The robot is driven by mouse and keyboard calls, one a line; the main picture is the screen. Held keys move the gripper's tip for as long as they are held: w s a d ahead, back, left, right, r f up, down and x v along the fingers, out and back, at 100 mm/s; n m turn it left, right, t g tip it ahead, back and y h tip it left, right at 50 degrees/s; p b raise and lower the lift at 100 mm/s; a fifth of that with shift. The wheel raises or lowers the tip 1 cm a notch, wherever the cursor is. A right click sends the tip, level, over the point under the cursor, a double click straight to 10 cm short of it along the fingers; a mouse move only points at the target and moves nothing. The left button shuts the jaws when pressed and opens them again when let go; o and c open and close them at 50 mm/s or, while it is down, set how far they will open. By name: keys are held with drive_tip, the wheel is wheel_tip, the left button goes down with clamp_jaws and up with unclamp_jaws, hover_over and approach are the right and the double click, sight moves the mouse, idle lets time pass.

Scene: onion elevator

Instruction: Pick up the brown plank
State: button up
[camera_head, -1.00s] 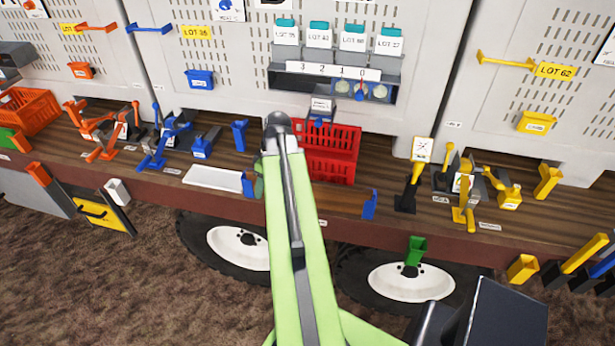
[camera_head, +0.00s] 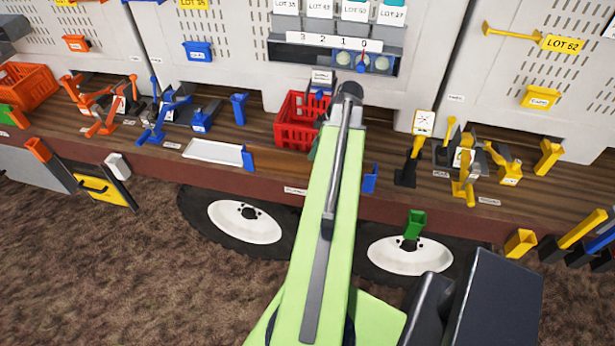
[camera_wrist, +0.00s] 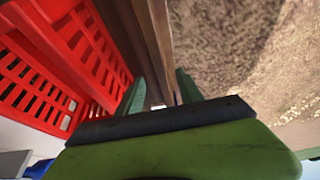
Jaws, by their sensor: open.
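The brown plank (camera_head: 283,173) lies along the front of the wooden bench between two blue brackets, partly hidden behind my arm in the head view. Its colour is close to the bench's, so its edges are hard to make out. In the wrist view a long brown strip (camera_wrist: 153,40), seemingly the plank or the bench edge, runs away between my green fingers. My gripper (camera_wrist: 160,78) is open, its fingers apart on either side of that strip. I cannot tell whether they touch it. In the head view my arm hides most of the gripper.
A red crate (camera_head: 296,122) stands just behind the plank; it is close on the left in the wrist view (camera_wrist: 60,60). Blue brackets (camera_head: 248,160) (camera_head: 369,178) flank the plank. A white tray (camera_head: 213,151) lies left. Yellow levers (camera_head: 463,165) stand right. Brown ground is in front.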

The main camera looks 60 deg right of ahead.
sight(305, 165)
drive_tip(key=b+x, duration=0.2)
drive_tip(key=x, duration=0.2)
drive_tip(key=shift+s+f+b, duration=0.1)
drive_tip(key=shift+f+b, duration=0.2)
drive_tip(key=shift+b, duration=0.05)
drive_tip(key=b+x, duration=0.5)
drive_tip(key=shift+a+f, duration=0.1)
drive_tip(key=shift+f, duration=0.2)
drive_tip(key=shift+r, duration=0.15)
drive_tip(key=shift+c, duration=0.2)
clamp_jaws()
idle(0.4)
